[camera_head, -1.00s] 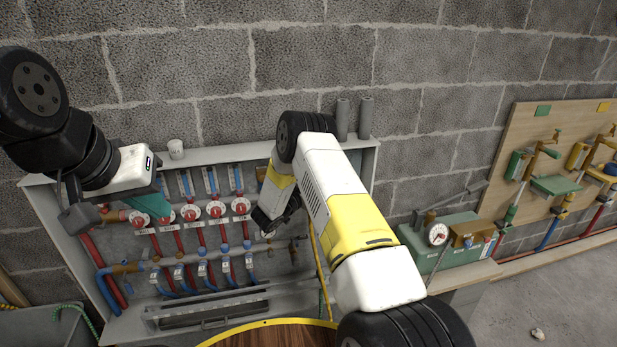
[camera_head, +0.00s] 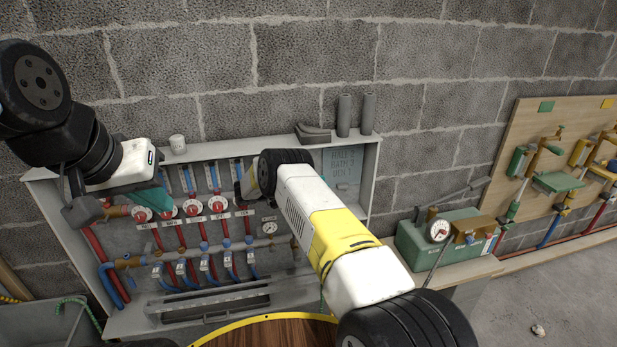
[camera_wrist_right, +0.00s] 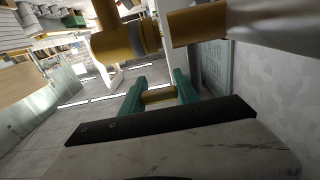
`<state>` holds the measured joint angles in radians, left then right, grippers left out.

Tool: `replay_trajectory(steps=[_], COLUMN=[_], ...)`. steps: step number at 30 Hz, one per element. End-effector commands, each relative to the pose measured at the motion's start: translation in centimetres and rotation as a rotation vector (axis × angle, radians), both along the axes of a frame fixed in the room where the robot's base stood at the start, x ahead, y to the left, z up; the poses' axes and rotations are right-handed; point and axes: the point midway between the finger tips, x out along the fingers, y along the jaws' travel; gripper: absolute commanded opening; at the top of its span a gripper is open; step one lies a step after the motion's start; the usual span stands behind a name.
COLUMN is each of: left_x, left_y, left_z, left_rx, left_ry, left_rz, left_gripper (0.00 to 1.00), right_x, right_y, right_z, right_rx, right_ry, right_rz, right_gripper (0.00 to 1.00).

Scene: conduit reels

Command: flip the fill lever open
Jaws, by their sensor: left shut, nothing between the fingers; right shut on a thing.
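My right gripper (camera_wrist_right: 158,94) is shut on a short brass-coloured bar, which lies between its teal fingers in the right wrist view. I take this bar for the fill lever (camera_wrist_right: 159,97). A brass fitting (camera_wrist_right: 125,46) and a brass pipe end (camera_wrist_right: 197,23) stand close beyond it. In the head view the right arm's wrist hides the fingers and the bar, in front of the right part of the manifold cabinet (camera_head: 345,205). My left gripper (camera_head: 152,198) is shut and empty, its teal fingers close to the leftmost red-and-white knobs.
Red knobs (camera_head: 193,207) and blue-and-red pipes fill the cabinet. A small gauge (camera_head: 268,228) sits on the pipe at its right. A green pump box (camera_head: 425,240) is at the right.

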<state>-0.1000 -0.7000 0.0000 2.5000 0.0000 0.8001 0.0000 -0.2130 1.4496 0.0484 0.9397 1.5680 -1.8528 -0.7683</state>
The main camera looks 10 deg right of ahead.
Motion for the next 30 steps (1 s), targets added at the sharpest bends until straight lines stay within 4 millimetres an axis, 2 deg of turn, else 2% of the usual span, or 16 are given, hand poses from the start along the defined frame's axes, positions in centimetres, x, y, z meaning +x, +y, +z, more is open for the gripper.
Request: replay_trajectory(steps=[13,14,16,17,30], left_x=[0.0,0.0,0.0,0.0,0.0], left_y=[0.0,0.0,0.0,0.0,0.0], left_z=[0.0,0.0,0.0,0.0,0.0], left_rx=[0.0,0.0,0.0,0.0,0.0], left_ry=[0.0,0.0,0.0,0.0,0.0], left_rz=[0.0,0.0,0.0,0.0,0.0], left_gripper=[0.0,0.0,0.0,0.0,0.0], right_x=[-0.07,-0.06,-0.06,-0.06,0.03], right_y=[0.03,0.03,0.03,0.03,-0.1], right_z=[-0.04,-0.04,-0.03,-0.03,0.02], right_rx=[0.0,0.0,0.0,0.0,0.0], right_ry=[0.001,0.001,0.001,0.001,0.002], right_rz=[-0.009,-0.009,-0.008,-0.008,0.017], right_gripper=[0.0,0.43,0.57,0.59,0.59])
